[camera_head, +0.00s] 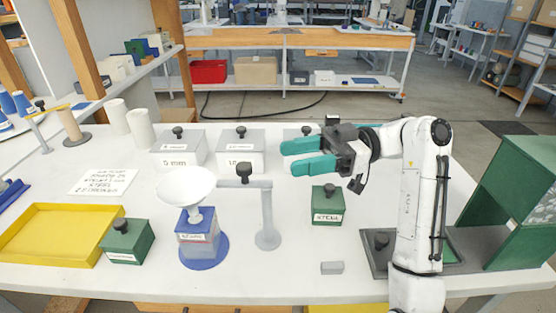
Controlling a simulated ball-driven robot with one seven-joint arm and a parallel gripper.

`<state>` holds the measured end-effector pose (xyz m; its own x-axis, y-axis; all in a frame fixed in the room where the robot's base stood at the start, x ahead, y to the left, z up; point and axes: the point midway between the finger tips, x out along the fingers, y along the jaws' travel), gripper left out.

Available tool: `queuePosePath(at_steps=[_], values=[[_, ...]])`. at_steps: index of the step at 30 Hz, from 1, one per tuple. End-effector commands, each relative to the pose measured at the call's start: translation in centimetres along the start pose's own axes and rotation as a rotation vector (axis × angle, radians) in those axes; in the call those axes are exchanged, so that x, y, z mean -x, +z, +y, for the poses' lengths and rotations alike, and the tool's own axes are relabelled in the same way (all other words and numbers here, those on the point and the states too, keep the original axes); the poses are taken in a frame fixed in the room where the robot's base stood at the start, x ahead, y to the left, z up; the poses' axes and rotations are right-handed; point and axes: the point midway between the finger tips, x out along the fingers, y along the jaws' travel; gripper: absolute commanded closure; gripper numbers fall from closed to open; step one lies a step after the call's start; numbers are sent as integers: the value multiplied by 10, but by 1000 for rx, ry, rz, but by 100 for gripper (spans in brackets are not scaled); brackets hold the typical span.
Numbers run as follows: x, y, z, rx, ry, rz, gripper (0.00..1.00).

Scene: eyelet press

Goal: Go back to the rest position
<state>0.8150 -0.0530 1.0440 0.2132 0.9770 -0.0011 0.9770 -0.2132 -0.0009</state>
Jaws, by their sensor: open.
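My gripper (309,155) has teal fingers that are spread apart and empty. It hangs over the back middle of the white table (291,283) and points left. My white arm comes in from the right. One finger hides part of a grey box with a black knob (306,131) behind it. Below the gripper stands a green box with a black knob and a label (328,207), apart from the fingers. A blue press-like stand with a white bowl on top (197,240) is to the left, with a grey post and arm (267,222) beside it.
Two grey labelled boxes (179,150) (240,152) stand behind. A yellow tray (55,208) and another green box (127,243) are at left. A small grey block (332,268) lies near the front edge. A green cabinet (510,210) stands at right. The front middle is mostly clear.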

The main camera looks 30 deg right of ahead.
Motion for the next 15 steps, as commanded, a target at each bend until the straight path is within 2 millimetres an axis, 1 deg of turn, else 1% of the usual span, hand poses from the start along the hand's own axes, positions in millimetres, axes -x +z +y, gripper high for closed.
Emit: queuePosePath(at_steps=[4, 15], values=[[7, 0, 0, 0, 0, 1, 47], [7, 0, 0, 0, 0, 1, 47]])
